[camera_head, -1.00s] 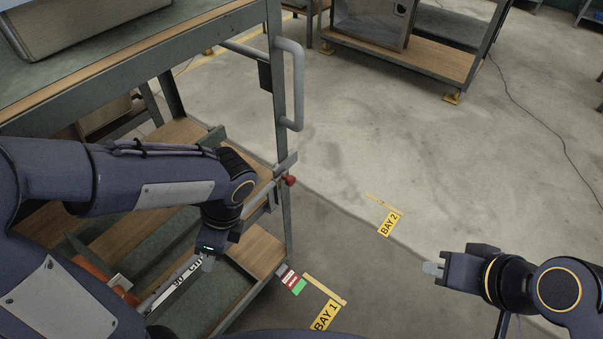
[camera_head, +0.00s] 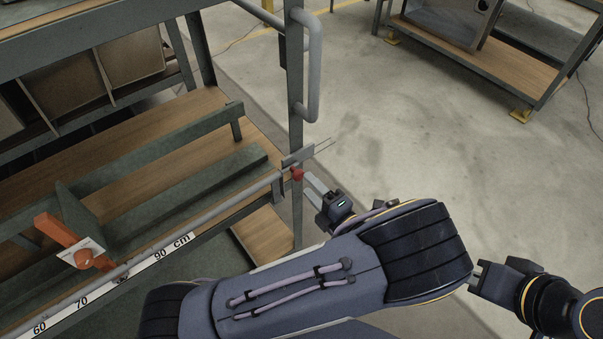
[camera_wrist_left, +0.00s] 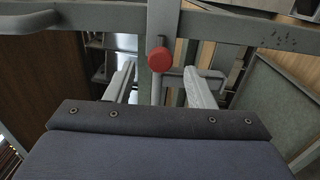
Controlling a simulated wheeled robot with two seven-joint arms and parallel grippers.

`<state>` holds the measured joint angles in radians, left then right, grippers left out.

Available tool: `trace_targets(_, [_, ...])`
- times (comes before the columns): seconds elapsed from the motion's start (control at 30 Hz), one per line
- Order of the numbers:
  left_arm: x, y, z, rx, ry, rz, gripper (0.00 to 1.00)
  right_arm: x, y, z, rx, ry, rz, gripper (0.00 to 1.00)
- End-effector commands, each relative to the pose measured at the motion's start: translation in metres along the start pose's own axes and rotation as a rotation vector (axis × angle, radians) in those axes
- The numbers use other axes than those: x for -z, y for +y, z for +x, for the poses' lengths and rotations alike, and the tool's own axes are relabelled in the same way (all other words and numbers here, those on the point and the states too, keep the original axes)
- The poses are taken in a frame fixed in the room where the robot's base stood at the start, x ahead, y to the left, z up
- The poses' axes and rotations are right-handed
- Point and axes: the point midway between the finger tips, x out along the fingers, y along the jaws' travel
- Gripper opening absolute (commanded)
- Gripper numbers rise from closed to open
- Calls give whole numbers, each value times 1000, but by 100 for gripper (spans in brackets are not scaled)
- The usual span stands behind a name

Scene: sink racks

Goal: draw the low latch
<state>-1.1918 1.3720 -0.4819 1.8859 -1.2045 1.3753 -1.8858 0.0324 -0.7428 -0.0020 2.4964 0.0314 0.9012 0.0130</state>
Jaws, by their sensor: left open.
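The low latch appears as a red knob (camera_head: 297,174) on a grey bracket at the rack's corner post. My left gripper (camera_head: 314,184) is open beside the knob, at its right in the head view. In the left wrist view the red knob (camera_wrist_left: 160,60) shows between the two open fingers of my left gripper (camera_wrist_left: 159,74), near their tips. No grip on it shows, and contact cannot be told. My right gripper (camera_head: 475,276) is at the right, away from the rack; its opening is unclear.
An orange handle (camera_head: 72,241) sits on the rack's front rail, above a white centimetre scale (camera_head: 122,281). A vertical grey grab handle (camera_head: 314,70) stands above the knob. Wooden shelves fill the left. Open concrete floor (camera_head: 400,130) lies to the right, with another rack behind.

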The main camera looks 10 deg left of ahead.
Motion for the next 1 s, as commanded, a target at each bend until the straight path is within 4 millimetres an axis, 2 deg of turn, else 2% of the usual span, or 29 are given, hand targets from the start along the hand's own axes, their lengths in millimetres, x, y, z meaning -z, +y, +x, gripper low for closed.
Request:
trace_targets(0.1, [1,0,22,-1,5,-2,49,0,0,0,0,0,0,0])
trace_targets(0.3, [1,-1,47,1,3,-1,49,0,0,1,0,0,0,0])
trace_targets(0.43, [1,0,54,2,4,-2,49,0,0,1,0,0,0,0])
trace_targets(0.67, [1,0,55,3,3,-3,49,0,0,1,0,0,0,0])
trace_targets(0.77, [1,0,55,3,3,-3,39,0,0,1,0,0,0,0])
trace_targets(1.0, [1,-1,54,3,3,-3,7,0,0,1,0,0,0,0])
